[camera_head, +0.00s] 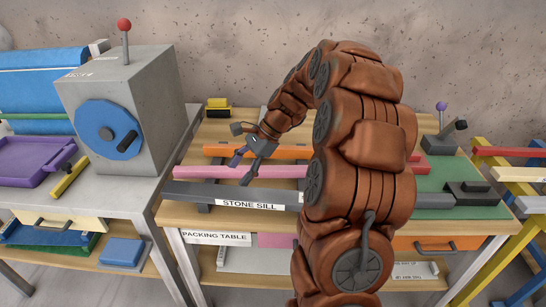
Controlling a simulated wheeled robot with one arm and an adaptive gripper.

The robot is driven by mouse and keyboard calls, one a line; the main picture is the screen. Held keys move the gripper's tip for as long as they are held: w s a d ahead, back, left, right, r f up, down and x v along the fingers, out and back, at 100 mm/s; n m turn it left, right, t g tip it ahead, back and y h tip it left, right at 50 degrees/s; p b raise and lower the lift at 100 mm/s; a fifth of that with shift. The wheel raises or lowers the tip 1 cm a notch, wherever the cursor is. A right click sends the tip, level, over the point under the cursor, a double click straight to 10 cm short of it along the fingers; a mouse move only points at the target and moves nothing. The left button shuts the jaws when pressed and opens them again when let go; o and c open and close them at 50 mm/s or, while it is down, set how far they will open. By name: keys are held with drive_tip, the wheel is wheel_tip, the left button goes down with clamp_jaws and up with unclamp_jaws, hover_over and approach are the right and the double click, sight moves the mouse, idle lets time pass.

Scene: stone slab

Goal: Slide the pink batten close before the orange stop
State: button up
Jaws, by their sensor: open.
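The pink batten (205,172) lies left to right on the packing table, just behind the dark grey stone sill. The orange stop (222,151) is an orange bar lying roughly parallel behind the batten, with a gap between them. My gripper (239,173) is open, its fingers pointing down at the middle of the visible batten. One dark finger crosses in front of the batten. I cannot tell whether it touches. My arm hides the right parts of the batten and the stop.
The stone sill (190,190) runs along the table's front edge. A grey machine (150,90) with a blue wheel stands on the bench at left. A green board (450,180) with dark clamps lies at right. Yellow and black blocks (217,104) sit at the back.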

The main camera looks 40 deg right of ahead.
sight(270, 168)
drive_tip(key=w+d+f+m+t, duration=0.1)
drive_tip(key=d+m, duration=0.1)
drive_tip(key=d, duration=0.2)
drive_tip(key=w+d+f+m+t, duration=0.1)
drive_tip(key=d+m, duration=0.1)
drive_tip(key=d, duration=0.3)
drive_tip(key=w+d+f+m+t, duration=0.1)
drive_tip(key=d+f+m, duration=0.1)
drive_tip(key=d, duration=0.3)
drive_tip(key=shift+w+m, duration=0.3)
drive_tip(key=shift+w, duration=0.05)
drive_tip(key=shift+x, duration=0.8)
drive_tip(key=shift+p+x, duration=0.5)
drive_tip(key=shift+x, duration=2.65)
drive_tip(key=shift+s+a, duration=0.1)
drive_tip(key=shift+c, duration=0.2)
clamp_jaws()
